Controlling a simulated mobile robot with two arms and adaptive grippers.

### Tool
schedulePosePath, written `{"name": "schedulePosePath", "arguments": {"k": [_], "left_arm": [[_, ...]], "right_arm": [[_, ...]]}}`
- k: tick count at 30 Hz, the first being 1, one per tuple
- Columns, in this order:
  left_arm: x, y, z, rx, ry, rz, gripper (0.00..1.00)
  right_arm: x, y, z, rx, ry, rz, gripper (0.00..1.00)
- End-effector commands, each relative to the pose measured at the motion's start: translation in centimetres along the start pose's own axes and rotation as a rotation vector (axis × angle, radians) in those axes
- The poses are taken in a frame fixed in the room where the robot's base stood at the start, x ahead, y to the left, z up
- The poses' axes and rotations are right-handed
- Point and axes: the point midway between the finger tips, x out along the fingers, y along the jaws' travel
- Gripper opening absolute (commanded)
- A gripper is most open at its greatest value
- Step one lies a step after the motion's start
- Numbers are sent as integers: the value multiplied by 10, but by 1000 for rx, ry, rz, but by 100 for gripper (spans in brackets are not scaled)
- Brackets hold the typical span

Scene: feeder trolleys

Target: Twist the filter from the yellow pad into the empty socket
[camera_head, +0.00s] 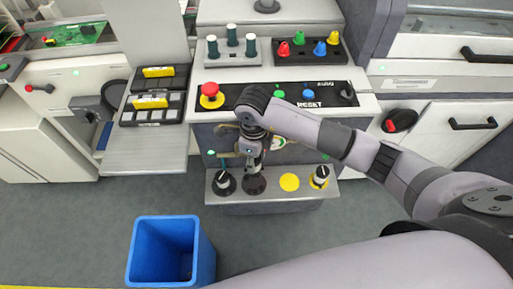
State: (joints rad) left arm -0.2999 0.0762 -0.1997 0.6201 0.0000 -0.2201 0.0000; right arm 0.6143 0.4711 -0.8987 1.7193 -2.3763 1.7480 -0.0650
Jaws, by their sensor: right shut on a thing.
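The yellow pad (289,182) lies bare on the grey shelf at the front of the middle machine. The dark empty socket (254,185) is on the same shelf, left of the pad. My right gripper (253,165) points down just above this socket, shut on the filter. The fingers and wrist hide most of the filter, and I cannot tell whether it touches the socket. Seated filters with white and black tops stand at the left (223,182) and right (320,176) of the shelf. My left gripper is out of view.
A control panel (330,92) with a red emergency button (211,96) is behind my right arm. Trays of green (232,53) and coloured (305,49) pieces sit above it. A blue bin (140,255) stands on the floor in front. A side shelf (150,151) is at left.

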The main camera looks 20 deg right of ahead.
Motion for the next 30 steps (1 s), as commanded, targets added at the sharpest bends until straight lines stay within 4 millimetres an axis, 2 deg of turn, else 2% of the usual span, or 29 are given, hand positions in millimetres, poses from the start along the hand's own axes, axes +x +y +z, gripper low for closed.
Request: {"name": "schedulePosePath", "arguments": {"k": [11, 30], "left_arm": [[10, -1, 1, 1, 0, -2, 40], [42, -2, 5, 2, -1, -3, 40]], "right_arm": [[15, 0, 0, 10, -1, 0, 6], [60, 1, 0, 9, -1, 1, 6]]}}
